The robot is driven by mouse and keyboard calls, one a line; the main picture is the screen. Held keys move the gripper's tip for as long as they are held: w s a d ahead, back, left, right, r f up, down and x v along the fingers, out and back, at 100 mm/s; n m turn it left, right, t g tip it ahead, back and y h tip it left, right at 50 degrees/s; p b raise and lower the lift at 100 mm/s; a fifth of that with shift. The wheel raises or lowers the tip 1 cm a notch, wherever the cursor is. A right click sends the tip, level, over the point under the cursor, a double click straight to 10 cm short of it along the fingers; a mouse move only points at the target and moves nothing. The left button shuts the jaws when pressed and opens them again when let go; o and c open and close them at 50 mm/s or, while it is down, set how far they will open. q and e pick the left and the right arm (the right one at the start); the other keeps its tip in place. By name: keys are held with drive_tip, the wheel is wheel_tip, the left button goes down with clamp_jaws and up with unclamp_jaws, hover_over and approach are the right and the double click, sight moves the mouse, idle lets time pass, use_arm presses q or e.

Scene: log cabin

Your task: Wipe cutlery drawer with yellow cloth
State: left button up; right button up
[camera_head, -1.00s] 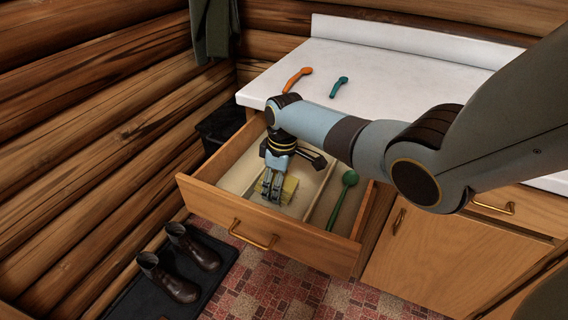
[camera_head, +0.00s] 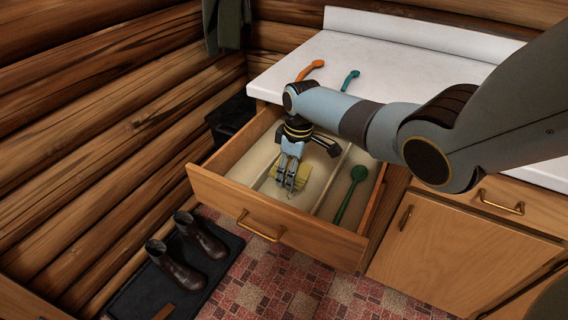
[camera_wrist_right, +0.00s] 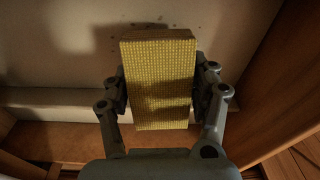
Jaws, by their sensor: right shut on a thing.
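The drawer (camera_head: 222,203) is pulled open below the counter, with a pale inside and a divider. My right gripper (camera_head: 287,186) points down into its left compartment, shut on the yellow cloth (camera_head: 305,181). In the right wrist view the cloth (camera_wrist_right: 160,80) is a thick, textured block between both fingers (camera_wrist_right: 160,95), over the pale drawer floor (camera_wrist_right: 70,60). Whether it touches the floor is hard to tell. Small dark specks (camera_wrist_right: 205,20) show on the floor beyond the cloth. A green utensil (camera_head: 350,194) lies in the compartment to the right. My left gripper is not in view.
An orange utensil (camera_head: 311,68) and a teal one (camera_head: 350,79) lie on the white counter (camera_head: 400,73). A dark bin (camera_head: 230,118) stands left of the drawer. Boots (camera_head: 177,267) stand on a dark mat (camera_head: 219,279) on the floor.

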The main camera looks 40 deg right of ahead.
sight(309, 173)
drive_tip(key=shift+s+d+p, duration=0.25)
drive_tip(key=shift+s+p, duration=0.15)
drive_tip(key=shift+s, duration=0.3)
drive_tip(key=shift+s+d+r+p, duration=0.15)
drive_tip(key=shift+s+d+p, duration=0.15)
drive_tip(key=shift+s+p, duration=0.35)
drive_tip(key=shift+s+d+r+p, duration=0.1)
drive_tip(key=shift+s+d+p, duration=0.2)
drive_tip(key=shift+s+p, duration=0.3)
drive_tip(key=shift+s, duration=0.25)
drive_tip(key=shift+f, duration=0.15)
wheel_tip(309, 173, up, 6)
drive_tip(key=p, duration=0.6)
wheel_tip(309, 173, up, 3)
drive_tip(key=p, duration=0.3)
